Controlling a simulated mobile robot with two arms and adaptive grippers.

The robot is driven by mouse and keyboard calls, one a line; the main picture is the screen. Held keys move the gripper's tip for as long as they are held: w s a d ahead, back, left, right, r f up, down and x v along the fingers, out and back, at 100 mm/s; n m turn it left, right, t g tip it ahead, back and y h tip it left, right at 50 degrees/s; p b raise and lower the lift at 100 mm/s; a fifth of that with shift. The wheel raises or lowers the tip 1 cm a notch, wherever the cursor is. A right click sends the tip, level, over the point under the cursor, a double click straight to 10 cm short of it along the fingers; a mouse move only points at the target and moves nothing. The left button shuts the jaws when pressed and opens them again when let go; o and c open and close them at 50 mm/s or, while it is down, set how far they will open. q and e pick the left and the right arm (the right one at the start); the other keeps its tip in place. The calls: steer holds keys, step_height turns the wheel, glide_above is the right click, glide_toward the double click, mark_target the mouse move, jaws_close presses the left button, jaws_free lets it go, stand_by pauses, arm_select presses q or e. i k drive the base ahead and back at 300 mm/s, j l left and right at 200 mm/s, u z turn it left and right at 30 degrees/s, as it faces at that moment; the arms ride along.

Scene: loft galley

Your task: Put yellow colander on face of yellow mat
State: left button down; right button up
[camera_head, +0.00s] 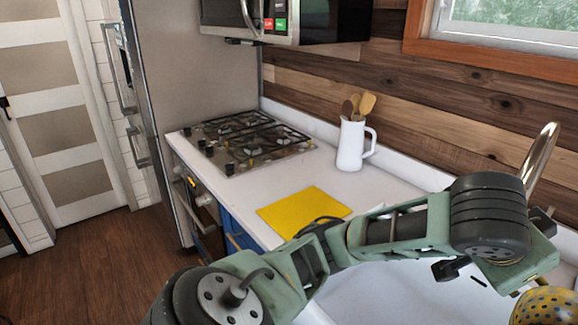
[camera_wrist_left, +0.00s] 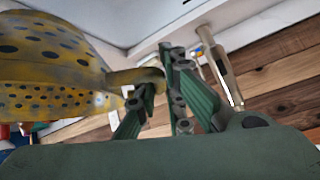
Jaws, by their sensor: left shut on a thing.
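The yellow colander (camera_head: 545,306), speckled with dark holes, shows in part at the bottom right corner of the head view. In the left wrist view the colander (camera_wrist_left: 50,72) fills the upper left, and its handle reaches to my left gripper (camera_wrist_left: 152,92). That gripper is shut on the handle. In the head view the gripper (camera_head: 528,280) is at the lower right, its fingers mostly hidden. The flat yellow mat (camera_head: 300,211) lies on the counter left of the colander, with nothing resting on it. My left arm crosses in front of its near right corner. My right gripper is out of view.
A white pitcher (camera_head: 352,145) holding wooden utensils stands behind the mat. A gas cooktop (camera_head: 240,138) is to its left. My arm passes over a white sink area (camera_head: 385,295); a curved metal tap (camera_head: 541,160) rises at the right. Bare counter (camera_head: 285,180) lies around the mat.

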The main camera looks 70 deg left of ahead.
mark_target(300, 207)
steer(key=j+u, duration=0.1)
steer(key=u, duration=0.3)
steer(key=j+u, duration=0.1)
steer(key=u, duration=0.65)
steer(key=i+j, duration=0.45)
steer(key=i, duration=0.2)
steer(key=l+u, duration=0.3)
steer(key=k+j, duration=0.05)
steer(key=j, duration=0.05)
